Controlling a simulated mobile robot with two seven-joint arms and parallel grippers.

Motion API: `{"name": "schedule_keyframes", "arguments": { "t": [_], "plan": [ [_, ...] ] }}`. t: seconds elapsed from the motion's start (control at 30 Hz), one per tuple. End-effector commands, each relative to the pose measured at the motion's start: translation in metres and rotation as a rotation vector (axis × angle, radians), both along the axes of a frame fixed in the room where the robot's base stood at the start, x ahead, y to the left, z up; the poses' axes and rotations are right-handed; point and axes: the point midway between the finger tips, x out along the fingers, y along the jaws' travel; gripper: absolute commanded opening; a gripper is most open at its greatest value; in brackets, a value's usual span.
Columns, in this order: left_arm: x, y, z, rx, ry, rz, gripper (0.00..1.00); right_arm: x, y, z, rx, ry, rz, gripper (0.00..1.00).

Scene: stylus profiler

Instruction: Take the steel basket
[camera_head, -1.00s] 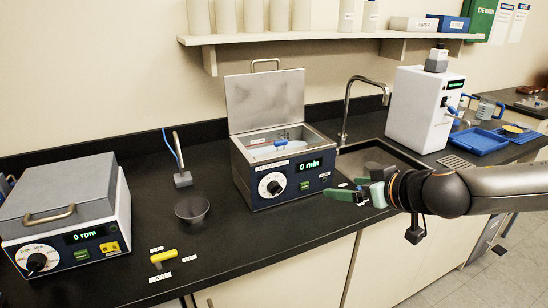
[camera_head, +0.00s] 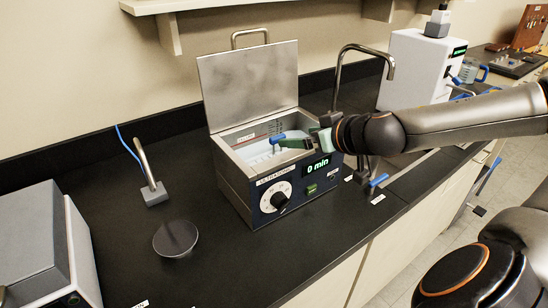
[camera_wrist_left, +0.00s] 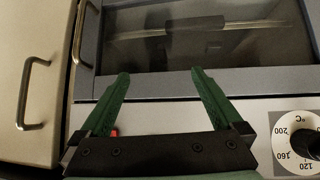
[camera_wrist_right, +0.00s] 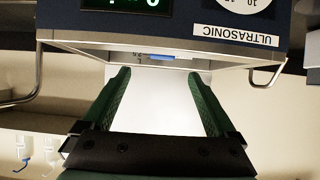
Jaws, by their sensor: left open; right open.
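The ultrasonic bath (camera_head: 262,185) stands on the bench with its hinged lid (camera_head: 250,88) up. The steel basket is inside it; its blue handle (camera_head: 278,139) shows above the opening, and its body is mostly hidden. My right gripper (camera_head: 294,143) is at the right side of the opening, its green fingers by the handle; I cannot tell whether they touch it. In the right wrist view the right gripper (camera_wrist_right: 165,95) is open, and a small blue piece (camera_wrist_right: 165,57) shows beyond the fingertips. My left gripper (camera_wrist_left: 158,80) is open and empty before a dark-windowed appliance (camera_wrist_left: 190,35).
A dark round bowl (camera_head: 176,239) and a metal stand with a blue cord (camera_head: 151,185) are left of the bath. A sink tap (camera_head: 345,85) stands behind right. A white instrument (camera_head: 415,75) is farther right. A shelf (camera_head: 160,8) hangs above.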

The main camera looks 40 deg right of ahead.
Motion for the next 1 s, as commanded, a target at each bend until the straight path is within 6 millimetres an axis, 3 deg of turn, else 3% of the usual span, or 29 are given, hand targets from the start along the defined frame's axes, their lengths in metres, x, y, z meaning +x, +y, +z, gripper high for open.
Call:
{"name": "schedule_keyframes", "arguments": {
  "t": [0.3,0.97,1.0],
  "plan": [
    [-0.001,0.0,0.007,0.0,0.003,0.001,1.0,0.036,-0.003,-0.02,0.002,0.003,0.001,0.93],
    [0.0,0.0,0.016,0.0,0.0,0.0,1.0,0.071,-0.004,-0.038,0.008,0.003,-0.004,0.93],
    [0.001,0.0,0.008,0.0,-0.002,0.0,1.0,0.071,-0.006,-0.043,-0.003,0.004,-0.005,0.93]
  ]
}}
